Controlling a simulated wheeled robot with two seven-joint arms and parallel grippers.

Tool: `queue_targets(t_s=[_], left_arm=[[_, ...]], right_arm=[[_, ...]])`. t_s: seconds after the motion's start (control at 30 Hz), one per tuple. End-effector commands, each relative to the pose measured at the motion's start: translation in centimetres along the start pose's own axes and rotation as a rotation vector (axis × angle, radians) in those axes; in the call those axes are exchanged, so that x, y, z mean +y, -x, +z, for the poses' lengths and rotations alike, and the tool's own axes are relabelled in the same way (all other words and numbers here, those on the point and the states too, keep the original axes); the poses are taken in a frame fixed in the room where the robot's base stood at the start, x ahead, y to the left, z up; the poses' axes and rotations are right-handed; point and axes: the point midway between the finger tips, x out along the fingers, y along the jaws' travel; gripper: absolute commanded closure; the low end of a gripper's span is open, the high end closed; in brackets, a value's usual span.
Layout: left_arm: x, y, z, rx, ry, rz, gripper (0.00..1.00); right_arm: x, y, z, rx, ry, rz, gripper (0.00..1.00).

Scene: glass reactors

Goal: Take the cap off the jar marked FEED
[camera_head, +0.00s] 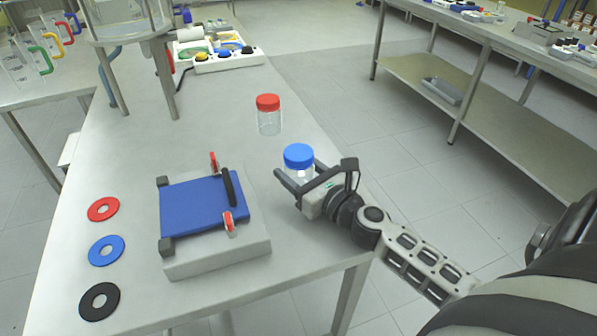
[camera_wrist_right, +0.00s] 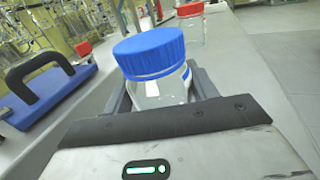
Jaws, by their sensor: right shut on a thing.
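A clear jar (camera_wrist_right: 160,94) with a ribbed blue cap (camera_head: 298,155) stands upright near the table's right edge. The cap is on the jar and also fills the middle of the right wrist view (camera_wrist_right: 150,52). My right gripper (camera_head: 296,177) is shut on the jar's body, one finger on each side below the cap. A second clear jar (camera_head: 269,124) with a red cap (camera_head: 268,102) stands farther back; it also shows in the wrist view (camera_wrist_right: 191,30). I cannot read FEED on either jar. My left gripper is out of view.
A grey block with a hinged blue plate (camera_head: 195,206) and black handle sits left of my right gripper. Red, blue and black rings (camera_head: 99,301) lie at the table's left. A white box with knobs (camera_head: 215,60) and a metal stand (camera_head: 165,75) are at the back.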

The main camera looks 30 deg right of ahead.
Motion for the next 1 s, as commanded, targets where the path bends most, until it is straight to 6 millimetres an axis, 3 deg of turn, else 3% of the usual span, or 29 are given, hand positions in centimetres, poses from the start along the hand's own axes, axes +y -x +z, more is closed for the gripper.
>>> queue_targets(t_s=[0.27,0.43,0.7,0.77,1.0], left_arm=[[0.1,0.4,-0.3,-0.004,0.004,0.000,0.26],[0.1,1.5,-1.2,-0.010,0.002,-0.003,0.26],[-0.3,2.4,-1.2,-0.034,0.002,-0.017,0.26],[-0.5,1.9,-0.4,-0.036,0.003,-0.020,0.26],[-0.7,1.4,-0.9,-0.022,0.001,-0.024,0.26]], right_arm=[[0.0,0.0,0.9,-0.002,0.001,0.000,0.67],[0.0,0.0,3.9,-0.003,0.006,0.004,0.67],[-0.1,5.5,9.9,0.003,0.002,0.005,0.67],[-0.2,7.1,9.7,0.005,-0.002,0.000,0.67],[-0.5,11.5,11.7,0.002,-0.002,-0.001,0.67]])
